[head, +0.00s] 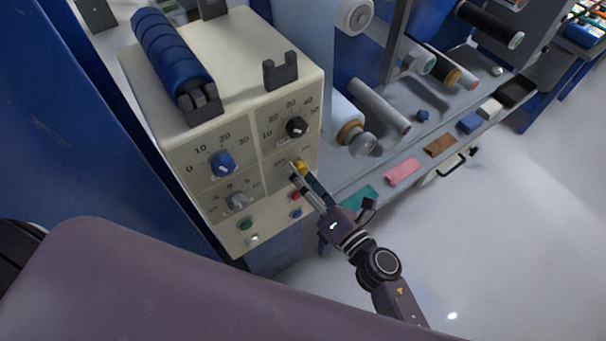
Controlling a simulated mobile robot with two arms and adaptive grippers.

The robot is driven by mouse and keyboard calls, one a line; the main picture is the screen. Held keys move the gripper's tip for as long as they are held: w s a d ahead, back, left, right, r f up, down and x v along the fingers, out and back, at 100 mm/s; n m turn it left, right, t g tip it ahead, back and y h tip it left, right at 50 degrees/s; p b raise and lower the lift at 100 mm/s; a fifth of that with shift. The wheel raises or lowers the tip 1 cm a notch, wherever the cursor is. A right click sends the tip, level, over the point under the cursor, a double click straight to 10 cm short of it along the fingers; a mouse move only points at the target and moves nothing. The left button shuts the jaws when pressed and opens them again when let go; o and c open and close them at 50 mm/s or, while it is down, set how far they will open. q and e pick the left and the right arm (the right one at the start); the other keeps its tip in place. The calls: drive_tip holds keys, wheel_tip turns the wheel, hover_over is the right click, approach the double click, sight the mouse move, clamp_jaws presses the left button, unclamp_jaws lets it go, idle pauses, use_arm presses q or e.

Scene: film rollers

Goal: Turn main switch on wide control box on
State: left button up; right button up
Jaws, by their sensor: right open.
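The wide control box (190,130) is a cream box on the left, its front face carrying several dials, knobs and buttons. A yellow knob (301,166) sits on the right part of this face, below the black dial (296,127); I cannot read whether it is the main switch. My right gripper (299,174) is open, with its fingertips at the yellow knob, one finger on its left and one on its lower right. The fingers partly cover the knob, and I cannot tell whether they touch it. My left gripper is not in view.
A blue dial (222,164), a grey dial (239,201), a green button (247,224) and a red button (295,195) are on the same face. A blue roller (172,52) lies on top of the box. A grey bench (384,150) with rollers and coloured pieces stands right. The floor is clear.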

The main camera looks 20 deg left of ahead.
drive_tip(key=c, duration=1.2)
drive_tip(key=shift+o, duration=0.2)
drive_tip(key=shift+m, duration=0.4)
drive_tip(key=shift+f+m+p, duration=0.1)
drive_tip(key=shift+m+p, duration=2.15)
drive_tip(key=shift+m, duration=4.25)
drive_tip(key=o, duration=1.2)
drive_tip(key=shift+c, duration=0.2)
